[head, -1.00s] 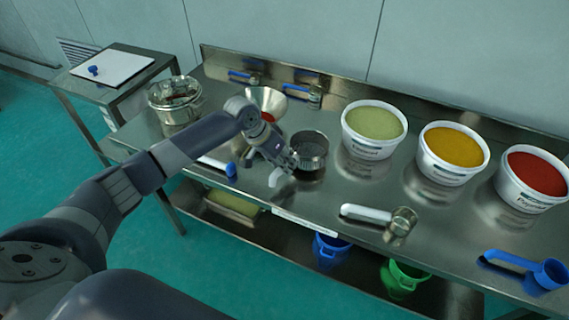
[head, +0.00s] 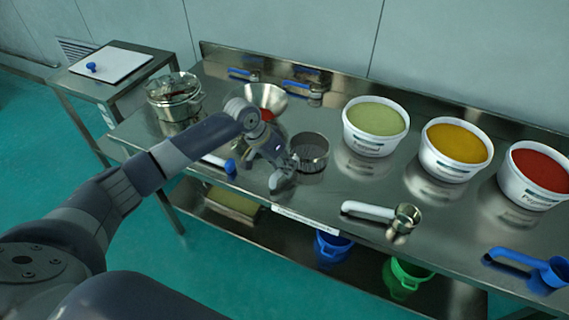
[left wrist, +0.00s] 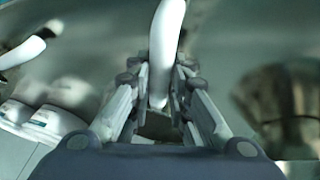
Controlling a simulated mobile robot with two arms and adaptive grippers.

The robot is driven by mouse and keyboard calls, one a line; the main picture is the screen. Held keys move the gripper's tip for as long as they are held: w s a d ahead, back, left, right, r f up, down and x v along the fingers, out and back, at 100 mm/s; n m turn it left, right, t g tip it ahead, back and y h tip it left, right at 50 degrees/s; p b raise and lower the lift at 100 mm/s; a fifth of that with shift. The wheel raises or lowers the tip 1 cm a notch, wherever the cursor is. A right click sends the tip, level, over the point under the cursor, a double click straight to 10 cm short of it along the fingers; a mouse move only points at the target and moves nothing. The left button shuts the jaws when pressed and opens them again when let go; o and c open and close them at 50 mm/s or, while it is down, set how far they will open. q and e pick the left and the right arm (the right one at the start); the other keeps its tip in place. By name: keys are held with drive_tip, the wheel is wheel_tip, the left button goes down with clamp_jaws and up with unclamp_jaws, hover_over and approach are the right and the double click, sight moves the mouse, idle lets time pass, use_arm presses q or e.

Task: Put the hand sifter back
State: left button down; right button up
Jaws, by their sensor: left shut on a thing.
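The hand sifter, a round metal cup (head: 310,150) with a dark mesh-like inside, stands on the steel table at its middle in the head view. My left gripper (head: 284,172) is just left of and in front of the cup. In the left wrist view a white curved handle (left wrist: 168,45) lies between the fingers of my left gripper (left wrist: 163,92), which is shut on it. The handle is mostly hidden by the fingers in the head view. My right gripper is not in view.
Tubs of green (head: 374,127), yellow (head: 455,150) and red powder (head: 537,174) stand at right. A white-handled metal scoop (head: 370,211) and blue scoop (head: 515,261) lie in front.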

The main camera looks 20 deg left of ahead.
use_arm(q)
drive_tip(key=c, duration=1.4)
unclamp_jaws()
drive_tip(key=o, duration=0.5)
drive_tip(key=shift+c, duration=0.2)
drive_tip(key=shift+r, duration=0.1)
drive_tip(key=shift+r+p, duration=3.4)
drive_tip(key=shift+p, duration=0.55)
